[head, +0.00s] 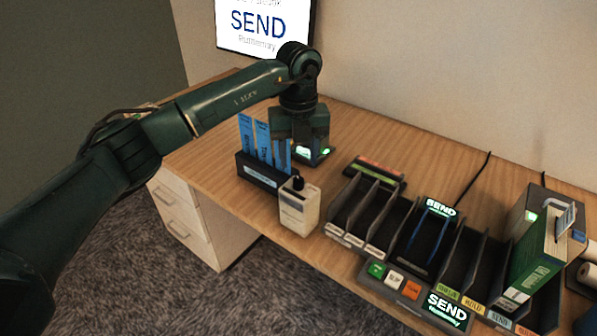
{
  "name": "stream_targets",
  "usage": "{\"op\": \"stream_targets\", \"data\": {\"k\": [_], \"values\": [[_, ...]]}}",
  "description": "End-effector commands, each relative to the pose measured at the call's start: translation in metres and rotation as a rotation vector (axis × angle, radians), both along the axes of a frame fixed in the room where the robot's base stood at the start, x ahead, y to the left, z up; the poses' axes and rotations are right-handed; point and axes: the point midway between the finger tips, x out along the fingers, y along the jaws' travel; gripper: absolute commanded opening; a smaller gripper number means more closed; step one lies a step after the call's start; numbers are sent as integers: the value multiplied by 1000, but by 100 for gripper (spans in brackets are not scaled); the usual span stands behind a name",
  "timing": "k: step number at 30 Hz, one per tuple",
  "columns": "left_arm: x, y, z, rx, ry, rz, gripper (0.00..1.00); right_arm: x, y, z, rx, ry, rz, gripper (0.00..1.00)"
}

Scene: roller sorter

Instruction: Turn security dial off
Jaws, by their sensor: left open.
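A small white box with a black knob (298,183) on top stands near the table's front edge; it may be the security dial. The knob's setting is too small to read. My left gripper (310,153) points down over the table, behind and slightly right of this box, apart from the knob. It is open, and I see nothing held in it. Green light glows around its fingertips, and the gripper hides what lies right behind it. My right gripper is out of view.
A dark holder (262,178) with blue cards stands left of the white box. Dark sorter lanes (408,228) with coloured buttons fill the right side. A green box (535,255) stands at far right. A wall screen (264,24) reads SEND.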

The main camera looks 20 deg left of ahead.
Motion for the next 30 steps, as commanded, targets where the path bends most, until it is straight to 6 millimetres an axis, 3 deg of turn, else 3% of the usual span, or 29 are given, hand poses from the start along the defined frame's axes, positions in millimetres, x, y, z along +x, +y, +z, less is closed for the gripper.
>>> {"op": "stream_targets", "data": {"k": [6, 14, 25, 28, 30], "values": [[1, 0, 47, -1, -4, 1, 46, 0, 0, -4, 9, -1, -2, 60], [0, 0, 71, 0, -1, 1, 46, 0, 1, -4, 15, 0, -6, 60], [-1, -3, 70, -11, 4, -7, 46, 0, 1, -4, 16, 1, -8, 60], [-7, -21, 54, -85, 26, -59, 46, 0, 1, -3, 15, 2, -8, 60], [-18, -48, 35, -201, 54, -128, 46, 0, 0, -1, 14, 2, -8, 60]]}}
